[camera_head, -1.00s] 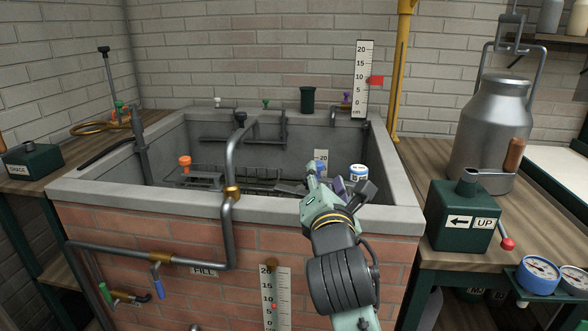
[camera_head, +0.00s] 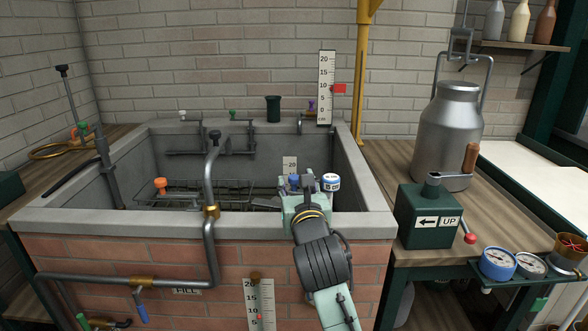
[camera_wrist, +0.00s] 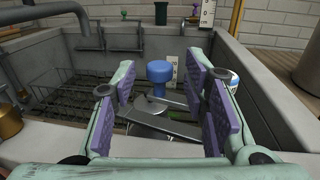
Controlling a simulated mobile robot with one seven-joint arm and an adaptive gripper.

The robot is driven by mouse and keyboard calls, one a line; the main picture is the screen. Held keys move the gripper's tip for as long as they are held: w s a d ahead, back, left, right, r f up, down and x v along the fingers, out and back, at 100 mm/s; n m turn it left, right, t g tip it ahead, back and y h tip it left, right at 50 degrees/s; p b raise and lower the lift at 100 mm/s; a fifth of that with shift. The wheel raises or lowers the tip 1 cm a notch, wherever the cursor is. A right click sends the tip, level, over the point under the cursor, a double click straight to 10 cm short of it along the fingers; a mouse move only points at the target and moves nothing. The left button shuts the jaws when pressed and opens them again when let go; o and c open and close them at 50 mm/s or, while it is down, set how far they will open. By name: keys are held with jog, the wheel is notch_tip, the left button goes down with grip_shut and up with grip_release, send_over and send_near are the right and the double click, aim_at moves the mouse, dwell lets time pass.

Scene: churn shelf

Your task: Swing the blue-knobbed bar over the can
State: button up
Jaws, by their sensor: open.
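A blue knob (camera_wrist: 160,72) stands upright on a short post inside the tank, seen between my fingers in the wrist view. It also shows in the head view (camera_head: 294,181), just behind my gripper (camera_head: 303,190). Below the knob lies a flat grey metal bar (camera_wrist: 165,127), partly hidden by the fingers. My gripper (camera_wrist: 161,90) is open, its purple pads on either side of the knob with gaps visible. A large metal can (camera_head: 449,126) with a raised handle stands on the right bench. A small blue-and-white round item (camera_head: 330,182) is right of my gripper.
The tank's concrete rim (camera_head: 120,223) runs below my gripper. A grey pipe (camera_head: 209,180) rises at the front left of it. An orange knob (camera_head: 160,185) is by the wire rack. A green UP box (camera_head: 425,215) with a lever stands on the right bench.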

aim_at(295, 180)
jog(key=shift+w+a+p, duration=0.15)
jog(key=shift+w, duration=0.7)
jog(key=shift+w+a+p, duration=0.1)
jog(key=shift+w+p, duration=0.05)
jog(key=shift+w, duration=0.65)
grip_shut()
